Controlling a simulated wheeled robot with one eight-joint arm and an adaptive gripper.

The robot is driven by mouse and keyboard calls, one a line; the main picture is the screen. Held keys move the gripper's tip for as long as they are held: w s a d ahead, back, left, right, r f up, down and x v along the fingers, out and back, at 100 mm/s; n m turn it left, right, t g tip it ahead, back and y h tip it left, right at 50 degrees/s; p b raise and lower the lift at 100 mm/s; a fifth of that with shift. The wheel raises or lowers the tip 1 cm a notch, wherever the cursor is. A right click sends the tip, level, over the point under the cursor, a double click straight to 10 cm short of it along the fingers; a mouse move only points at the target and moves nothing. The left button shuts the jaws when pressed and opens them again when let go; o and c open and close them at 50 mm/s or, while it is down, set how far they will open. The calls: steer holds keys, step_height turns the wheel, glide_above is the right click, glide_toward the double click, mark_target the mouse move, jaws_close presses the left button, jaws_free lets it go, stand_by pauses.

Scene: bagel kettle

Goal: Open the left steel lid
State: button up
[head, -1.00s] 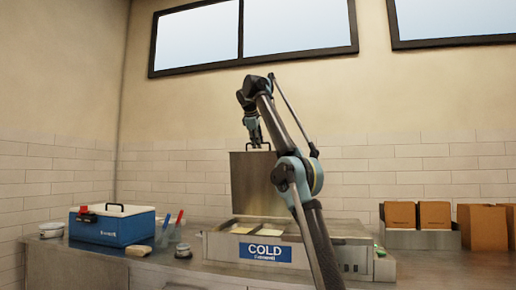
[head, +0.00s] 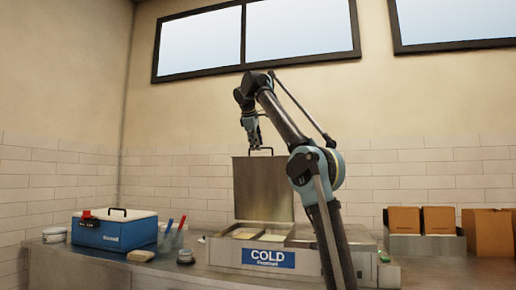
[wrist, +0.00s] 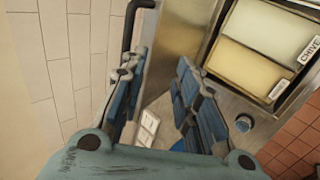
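The left steel lid (head: 263,190) stands upright at the back of the COLD unit (head: 222,252), with its left well uncovered. Its dark bar handle (head: 261,150) is at its top edge and also shows at the upper left in the wrist view (wrist: 130,28). My gripper (head: 254,150) is at the top of the lid, close to the handle. In the wrist view my gripper (wrist: 163,88) has its two blue-padded fingers apart with nothing between them. The handle appears beyond the left finger; whether they touch is unclear.
Pale and yellow tubs, one labelled CHIVE (wrist: 240,62), sit in the open well. A blue cooler (head: 113,231), red- and blue-handled utensils (head: 172,230) and a small round item (head: 185,256) stand left. Brown boxes (head: 438,220) are right. The wall is close behind.

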steer(key=s, duration=0.3)
steer(key=s+a, duration=0.1)
steer(key=s, duration=0.1)
steer(key=shift+s+a, duration=0.2)
steer(key=shift+s, duration=0.2)
